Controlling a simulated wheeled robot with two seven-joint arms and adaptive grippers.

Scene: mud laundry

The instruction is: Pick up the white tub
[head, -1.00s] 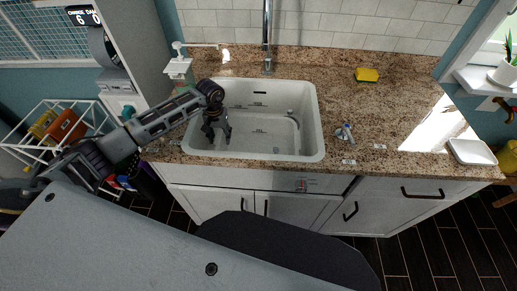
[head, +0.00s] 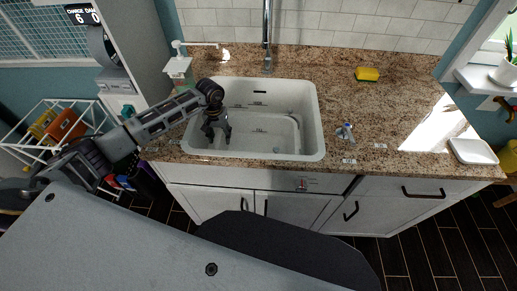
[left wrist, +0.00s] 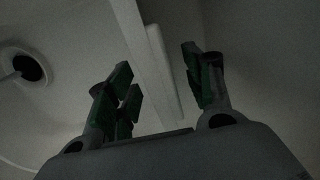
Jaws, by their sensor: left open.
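The white tub (head: 278,142) sits inside the white sink (head: 319,115), and its pale walls are hard to tell from the basin. My left gripper (head: 218,140) reaches down into the sink at the tub's left side. In the left wrist view my left gripper (left wrist: 158,70) is open, with its green-padded fingers apart. A pale upright wall edge (left wrist: 160,60), which looks like the tub's rim, runs between the fingers. I cannot tell whether either finger touches it. My right gripper is not in view.
A faucet (head: 267,35) stands behind the sink. A yellow sponge (head: 367,74), a small blue-and-white item (head: 345,132) and a white dish (head: 472,151) lie on the granite counter to the right. A soap dispenser (head: 178,66) stands at the left. A drain hole (left wrist: 22,67) shows in the wrist view.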

